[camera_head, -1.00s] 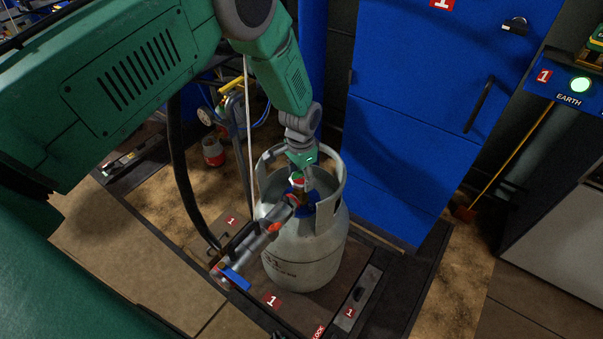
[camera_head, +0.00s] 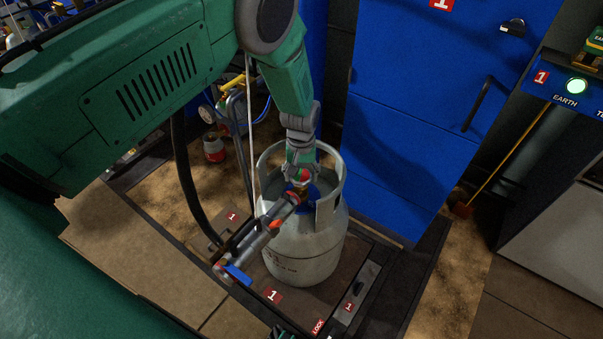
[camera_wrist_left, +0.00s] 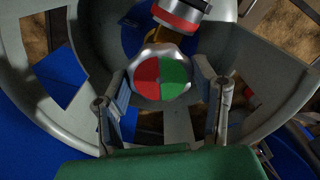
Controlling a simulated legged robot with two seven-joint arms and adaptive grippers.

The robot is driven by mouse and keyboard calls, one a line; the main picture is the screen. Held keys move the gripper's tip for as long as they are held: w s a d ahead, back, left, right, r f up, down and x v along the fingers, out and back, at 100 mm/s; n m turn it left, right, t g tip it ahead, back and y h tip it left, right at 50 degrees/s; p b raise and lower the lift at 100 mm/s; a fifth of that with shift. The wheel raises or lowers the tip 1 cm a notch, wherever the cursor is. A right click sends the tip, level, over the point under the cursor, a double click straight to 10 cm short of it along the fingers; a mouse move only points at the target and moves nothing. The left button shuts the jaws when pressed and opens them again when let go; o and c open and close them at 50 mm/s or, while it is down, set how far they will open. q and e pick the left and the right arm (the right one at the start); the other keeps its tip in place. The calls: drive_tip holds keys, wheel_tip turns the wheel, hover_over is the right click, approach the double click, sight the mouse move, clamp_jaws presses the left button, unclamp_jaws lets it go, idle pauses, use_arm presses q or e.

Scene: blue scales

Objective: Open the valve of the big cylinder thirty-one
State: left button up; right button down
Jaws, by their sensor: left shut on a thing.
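The big grey cylinder (camera_head: 306,255) stands upright on a base plate, with an open collar around its top. Its marking is too small to read surely. Its valve knob (camera_wrist_left: 162,75), half red and half green with a scalloped silver rim, shows in the left wrist view inside the collar. My left gripper (camera_head: 301,176) reaches down into the collar from above. In the left wrist view, the left gripper's fingers (camera_wrist_left: 165,92) stand on either side of the knob, shut on it. In the head view the gripper partly hides the knob.
A grey and red hose fitting (camera_head: 256,241) with a blue lever joins the valve at the cylinder's front left. A blue cabinet (camera_head: 410,130) stands close behind, to the right. A small red-and-grey can (camera_head: 214,148) sits behind left.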

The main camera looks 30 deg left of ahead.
use_arm(q)
drive_tip(key=n, duration=0.6)
drive_tip(key=shift+s+d+f+n, duration=0.1)
drive_tip(key=shift+n, duration=0.2)
drive_tip(key=n, duration=0.5)
drive_tip(key=shift+d+n, duration=0.1)
drive_tip(key=shift+n, duration=0.3)
drive_tip(key=o, duration=1.2)
